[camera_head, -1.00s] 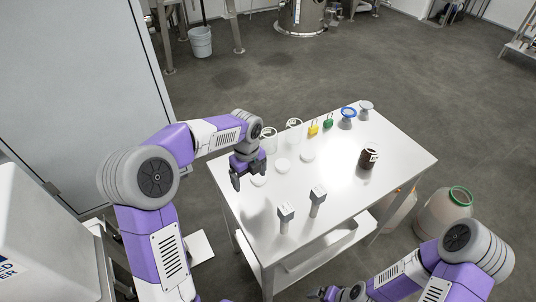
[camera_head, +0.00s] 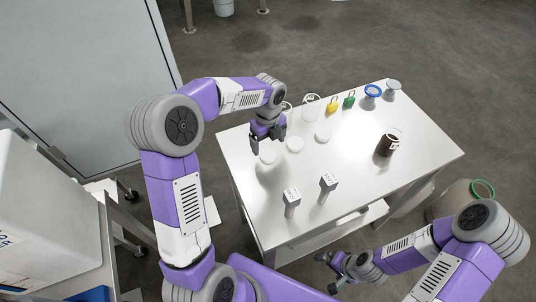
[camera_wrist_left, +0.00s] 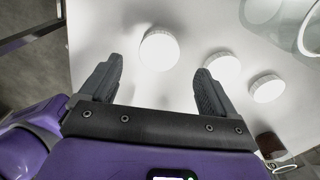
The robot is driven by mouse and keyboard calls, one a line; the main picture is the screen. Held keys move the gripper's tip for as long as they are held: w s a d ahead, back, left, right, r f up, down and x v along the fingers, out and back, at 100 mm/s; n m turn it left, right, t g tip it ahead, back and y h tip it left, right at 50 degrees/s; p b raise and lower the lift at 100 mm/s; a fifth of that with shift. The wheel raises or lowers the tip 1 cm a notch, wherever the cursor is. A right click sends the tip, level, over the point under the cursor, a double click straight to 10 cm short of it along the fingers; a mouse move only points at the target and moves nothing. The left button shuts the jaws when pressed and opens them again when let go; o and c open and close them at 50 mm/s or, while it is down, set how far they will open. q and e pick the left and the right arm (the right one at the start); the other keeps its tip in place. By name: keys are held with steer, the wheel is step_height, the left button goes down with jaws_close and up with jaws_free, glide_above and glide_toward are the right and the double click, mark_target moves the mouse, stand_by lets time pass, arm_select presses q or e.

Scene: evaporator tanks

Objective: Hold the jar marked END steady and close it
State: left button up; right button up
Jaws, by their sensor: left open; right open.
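Two clear glass jars stand at the table's back left: one (camera_head: 311,107) shows in the head view, the other is partly behind my left gripper. They also show at the top right of the left wrist view (camera_wrist_left: 310,35). I cannot read END on any jar. Three white round lids lie in a row: left (camera_head: 268,156), middle (camera_head: 294,145) and right (camera_head: 323,136). My left gripper (camera_head: 267,142) is open and empty above the left lid, which shows just beyond its fingertips in the wrist view (camera_wrist_left: 159,48). My right gripper (camera_head: 327,271) is open and empty, low before the table's front edge.
A brown jar (camera_head: 386,146) with a pale label stands right of centre on the white table (camera_head: 350,205). Two grey stamp-like blocks (camera_head: 291,197) (camera_head: 328,183) stand at the front. Yellow (camera_head: 332,105) and green (camera_head: 349,101) padlocks and funnels (camera_head: 373,91) line the back.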

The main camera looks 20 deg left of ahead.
mark_target(268, 153)
arm_select(q)
step_height(268, 153, down, 5)
steer(key=shift+f+b, duration=0.15)
steer(key=shift+b, duration=0.8)
steer(key=c, duration=1.1)
